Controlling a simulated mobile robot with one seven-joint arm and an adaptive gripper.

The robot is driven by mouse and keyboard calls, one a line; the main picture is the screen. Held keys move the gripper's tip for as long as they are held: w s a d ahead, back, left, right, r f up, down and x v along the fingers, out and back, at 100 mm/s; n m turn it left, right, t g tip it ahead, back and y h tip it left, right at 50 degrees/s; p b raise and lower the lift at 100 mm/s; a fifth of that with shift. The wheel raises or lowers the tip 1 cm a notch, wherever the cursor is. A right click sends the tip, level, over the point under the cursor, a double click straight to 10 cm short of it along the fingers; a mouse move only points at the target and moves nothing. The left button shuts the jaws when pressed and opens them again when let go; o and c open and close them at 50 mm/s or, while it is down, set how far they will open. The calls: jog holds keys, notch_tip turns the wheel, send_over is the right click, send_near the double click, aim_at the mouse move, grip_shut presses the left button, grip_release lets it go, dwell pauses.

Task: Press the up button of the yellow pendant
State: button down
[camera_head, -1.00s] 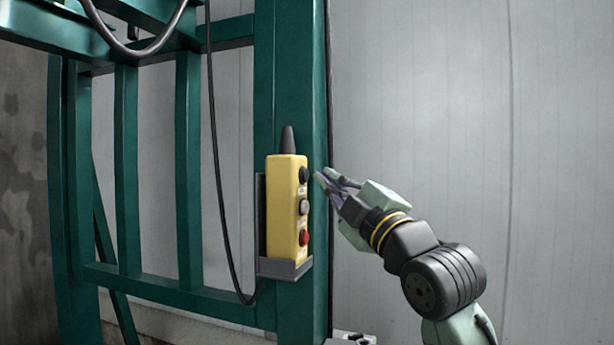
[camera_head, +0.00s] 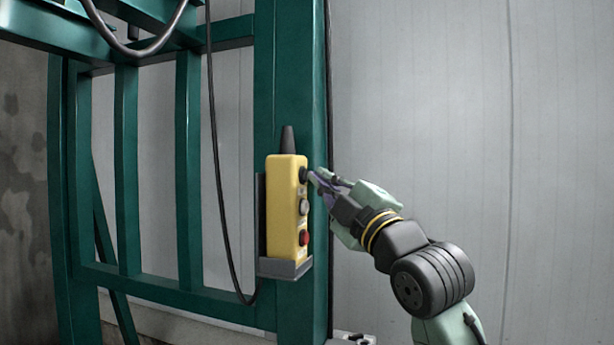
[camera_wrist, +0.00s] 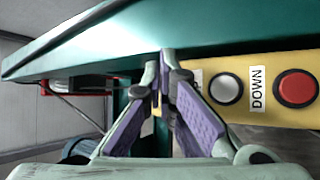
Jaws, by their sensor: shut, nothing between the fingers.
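The yellow pendant (camera_head: 286,212) stands upright in a grey holder on a green post. On its right-hand face are a dark top button (camera_head: 303,175), a grey middle button (camera_head: 304,207) and a red bottom button (camera_head: 304,238). My gripper (camera_head: 313,177) is shut and empty, its tips at the top button; I cannot tell whether they touch. In the wrist view the pendant (camera_wrist: 240,70) lies sideways, with the grey button (camera_wrist: 226,89) beside a "DOWN" label and the red button (camera_wrist: 297,88) beyond. My fingertips (camera_wrist: 167,56) cover the top button and most of its label.
The green steel frame (camera_head: 188,170) fills the left side, with its post (camera_head: 292,80) behind the pendant. A black cable (camera_head: 217,170) hangs left of the pendant. The grey holder (camera_head: 285,269) juts out below it.

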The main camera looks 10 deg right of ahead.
jog(key=shift+w+a, duration=0.2)
jog(key=shift+a, duration=0.15)
dwell(0.4)
dwell(0.5)
jog(key=shift+s+d, duration=0.6)
jog(key=shift+d, duration=0.25)
jog(key=s+d, duration=0.2)
jog(key=d, duration=0.2)
jog(key=shift+s+d+b, duration=0.1)
jog(key=shift+s+b, duration=0.2)
jog(key=shift+s, duration=0.1)
dwell(0.5)
